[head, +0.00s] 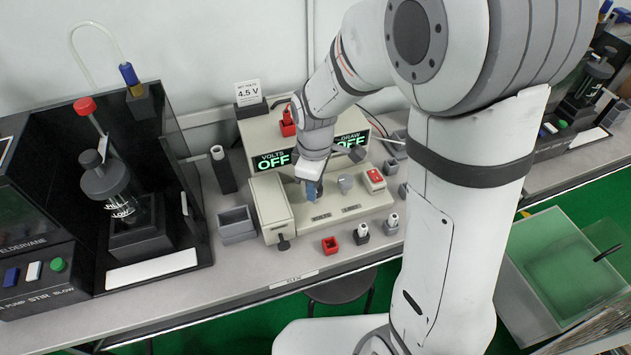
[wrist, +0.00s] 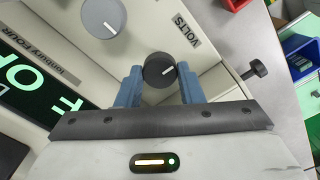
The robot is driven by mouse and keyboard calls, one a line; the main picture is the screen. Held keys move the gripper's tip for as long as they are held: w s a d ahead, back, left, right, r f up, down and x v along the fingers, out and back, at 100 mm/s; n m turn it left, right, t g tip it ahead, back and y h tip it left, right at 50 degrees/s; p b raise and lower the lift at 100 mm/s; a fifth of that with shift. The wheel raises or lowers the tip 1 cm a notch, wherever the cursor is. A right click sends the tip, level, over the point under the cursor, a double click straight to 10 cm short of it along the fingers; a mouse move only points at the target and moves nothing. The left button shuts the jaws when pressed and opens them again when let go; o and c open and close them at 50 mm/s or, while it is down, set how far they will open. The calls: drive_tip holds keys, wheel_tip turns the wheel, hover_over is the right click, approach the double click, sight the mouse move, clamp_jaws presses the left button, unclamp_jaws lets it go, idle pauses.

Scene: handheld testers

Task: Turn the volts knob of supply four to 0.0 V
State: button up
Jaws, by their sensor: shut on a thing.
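The supply (head: 272,205) is a cream unit with a sloped front panel; its label in the wrist view ends in "FOUR". Its volts display (head: 273,160) reads OFF. In the wrist view, the black volts knob (wrist: 158,78) sits beside the VOLTS label (wrist: 186,32), its white pointer line aimed right and slightly up in the picture. My gripper (wrist: 160,70) is shut on this knob, one blue finger on each side. In the head view my gripper (head: 311,190) reaches down to the panel and hides the knob.
A grey knob (head: 345,183) and a red switch block (head: 375,177) share the panel. The draw display (head: 353,146) also reads OFF.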

drive_tip(key=shift+w+r+n, duration=0.1)
drive_tip(key=shift+n, duration=0.3)
drive_tip(key=o, duration=1)
drive_tip(key=shift+r+p, duration=0.35)
drive_tip(key=shift+r, duration=3.5)
drive_tip(key=shift+d+r, duration=0.2)
drive_tip(key=shift+r, duration=0.05)
drive_tip(key=s+d+r+m+t+p, duration=0.2)
drive_tip(key=s+d+r+m+p, duration=0.2)
drive_tip(key=s+d+r+m, duration=0.5)
drive_tip(key=s+d+m, duration=0.3)
drive_tip(key=s+m, duration=0.1)
drive_tip(key=m, duration=0.1)
drive_tip(key=shift+m+t, duration=0.3)
